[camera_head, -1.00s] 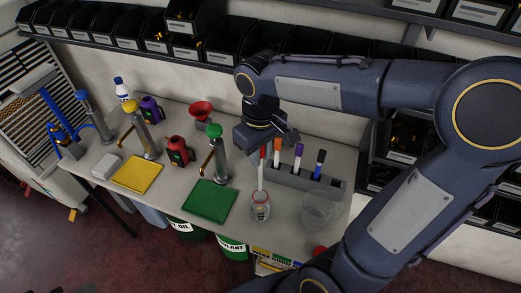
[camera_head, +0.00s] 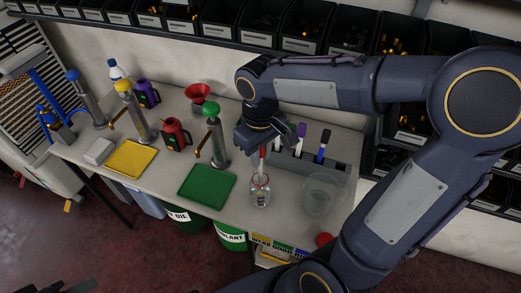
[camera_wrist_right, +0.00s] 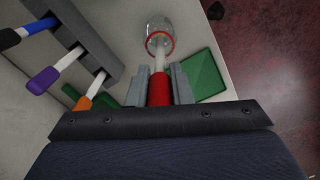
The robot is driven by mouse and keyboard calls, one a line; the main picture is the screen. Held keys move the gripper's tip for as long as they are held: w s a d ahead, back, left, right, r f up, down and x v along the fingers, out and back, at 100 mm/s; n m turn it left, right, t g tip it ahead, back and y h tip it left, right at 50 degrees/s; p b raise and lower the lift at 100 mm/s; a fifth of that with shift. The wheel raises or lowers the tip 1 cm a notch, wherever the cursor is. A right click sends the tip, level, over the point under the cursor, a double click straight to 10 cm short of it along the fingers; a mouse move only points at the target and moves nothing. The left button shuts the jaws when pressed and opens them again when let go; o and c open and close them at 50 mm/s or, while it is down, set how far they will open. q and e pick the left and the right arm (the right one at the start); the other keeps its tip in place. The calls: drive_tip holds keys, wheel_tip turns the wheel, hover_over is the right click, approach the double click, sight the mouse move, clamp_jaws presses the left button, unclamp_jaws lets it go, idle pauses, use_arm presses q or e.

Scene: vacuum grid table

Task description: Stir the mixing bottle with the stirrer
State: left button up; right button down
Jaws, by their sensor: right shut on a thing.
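The mixing bottle (camera_head: 260,193) is a small clear vessel with a red rim, standing upright on the table. It also shows at the top of the right wrist view (camera_wrist_right: 160,36). The stirrer (camera_wrist_right: 159,82) has a red handle and a white shaft; its shaft (camera_head: 260,172) reaches down into the bottle's mouth. My right gripper (camera_head: 264,144) is above the bottle, and in the right wrist view its fingers (camera_wrist_right: 158,85) are shut on the red handle. The stirrer's lower tip is hard to make out. My left gripper is not in view.
A grey rack (camera_head: 318,168) with orange, purple and blue-capped sticks stands behind the bottle. A clear beaker (camera_head: 320,193) stands to its right, a green tray (camera_head: 206,185) to its left. A red button (camera_head: 325,240) is near the front edge. Pump dispensers (camera_head: 216,140) stand further left.

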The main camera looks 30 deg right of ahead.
sight(260, 168)
drive_tip(key=shift+f+b, duration=1.9)
drive_tip(key=shift+f, duration=0.85)
drive_tip(key=shift+s+a, duration=0.1)
